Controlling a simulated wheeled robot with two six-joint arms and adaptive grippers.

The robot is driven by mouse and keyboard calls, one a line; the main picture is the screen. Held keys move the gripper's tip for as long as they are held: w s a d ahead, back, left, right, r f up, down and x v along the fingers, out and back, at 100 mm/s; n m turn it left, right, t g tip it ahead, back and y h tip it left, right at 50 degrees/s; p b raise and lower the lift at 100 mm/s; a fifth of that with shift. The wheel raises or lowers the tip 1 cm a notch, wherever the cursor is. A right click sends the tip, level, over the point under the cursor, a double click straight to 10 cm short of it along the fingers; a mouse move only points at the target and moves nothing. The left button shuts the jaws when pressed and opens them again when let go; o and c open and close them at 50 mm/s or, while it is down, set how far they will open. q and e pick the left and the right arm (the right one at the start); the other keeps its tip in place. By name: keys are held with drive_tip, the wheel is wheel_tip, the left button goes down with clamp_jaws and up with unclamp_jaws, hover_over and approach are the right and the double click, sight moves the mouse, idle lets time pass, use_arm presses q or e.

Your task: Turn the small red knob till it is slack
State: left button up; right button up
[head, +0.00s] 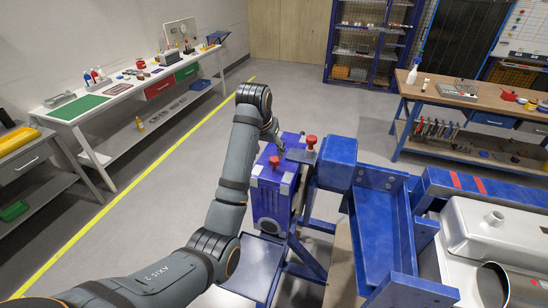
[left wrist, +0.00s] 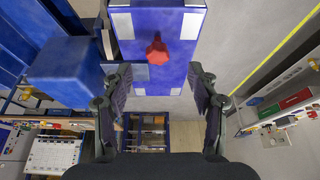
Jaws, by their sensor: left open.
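A small red knob (head: 274,161) sits on the face of a blue box with pale corner plates (head: 268,195). It also shows in the left wrist view (left wrist: 157,52), a little beyond the fingertips and roughly centred between them. A second red knob (head: 311,141) stands upright on a grey plate beside the box. My left gripper (left wrist: 158,72) is open and empty, its fingers apart on either side of the red knob's line, not touching it. My right gripper is not seen.
A blue frame with a thick block (head: 338,163) and a channel-shaped arm (head: 384,225) stands right of the box. A grey metal housing (head: 490,235) is at the far right. Workbenches line the left wall (head: 128,90) and back right. Open floor lies left of the box.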

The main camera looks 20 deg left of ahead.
sight(274, 159)
use_arm(q)
drive_tip(key=w+f, duration=0.2)
drive_tip(key=f, duration=0.1)
drive_tip(key=w+f, duration=0.2)
drive_tip(key=shift+d+f, duration=0.2)
drive_tip(key=shift+f, duration=0.05)
drive_tip(key=shift+w+f, duration=0.15)
drive_tip(key=shift+f, duration=0.3)
drive_tip(key=shift+w, duration=0.1)
drive_tip(key=c, duration=1.2)
